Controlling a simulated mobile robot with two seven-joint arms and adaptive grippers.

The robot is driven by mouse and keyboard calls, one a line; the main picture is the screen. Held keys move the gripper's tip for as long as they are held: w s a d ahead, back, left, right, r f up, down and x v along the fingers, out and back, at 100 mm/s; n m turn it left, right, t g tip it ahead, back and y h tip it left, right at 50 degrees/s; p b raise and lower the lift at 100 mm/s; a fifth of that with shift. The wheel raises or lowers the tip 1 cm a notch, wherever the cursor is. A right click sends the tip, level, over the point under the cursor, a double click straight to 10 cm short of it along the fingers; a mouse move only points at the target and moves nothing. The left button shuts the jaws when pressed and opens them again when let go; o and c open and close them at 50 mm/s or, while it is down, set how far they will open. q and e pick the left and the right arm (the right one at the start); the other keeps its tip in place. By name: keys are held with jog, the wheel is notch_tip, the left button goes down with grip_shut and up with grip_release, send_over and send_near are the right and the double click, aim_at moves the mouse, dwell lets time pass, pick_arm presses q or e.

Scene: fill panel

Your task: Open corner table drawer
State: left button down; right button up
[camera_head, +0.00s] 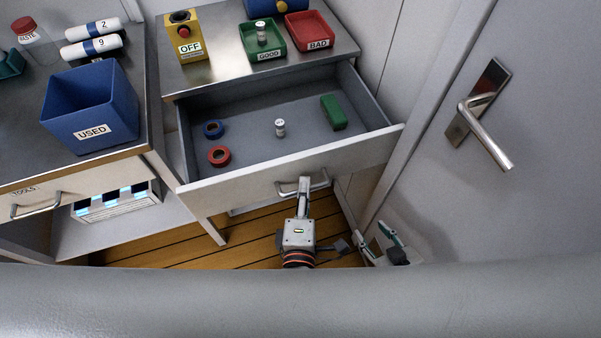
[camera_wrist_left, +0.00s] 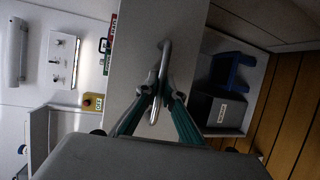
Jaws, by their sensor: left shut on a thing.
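The corner table drawer (camera_head: 260,166) is pulled well out below the metal tabletop, and its inside shows. My left gripper (camera_head: 303,190) is shut on the metal bar handle (camera_head: 286,188) on the drawer's white front. In the left wrist view the fingers of my left gripper (camera_wrist_left: 158,92) close around the handle (camera_wrist_left: 164,58). My right gripper (camera_head: 383,240) is low, to the right of the left one, apart from the drawer. Its green-padded fingers stand apart with nothing between them.
The drawer holds a blue ring (camera_head: 213,129), a red ring (camera_head: 219,156), a small metal part (camera_head: 280,128) and a green block (camera_head: 333,112). A green tray (camera_head: 247,41) and a red tray (camera_head: 325,24) stand on top. A door with a lever handle (camera_head: 485,135) is at the right.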

pick_arm(q)
jog(key=shift+s+d+f, duration=0.2)
jog(key=shift+s+d, duration=0.1)
jog(key=shift+s, duration=0.4)
pick_arm(e)
jog(key=shift+w+d+r, duration=0.15)
jog(key=shift+w+r, duration=0.15)
jog(key=shift+r, duration=0.25)
pick_arm(q)
jog(key=c, duration=2.2)
grip_release()
jog(key=shift+o, duration=0.2)
jog(key=shift+r, duration=0.15)
pick_arm(e)
jog(key=shift+s+d+f, duration=0.2)
jog(key=shift+s+f, duration=0.1)
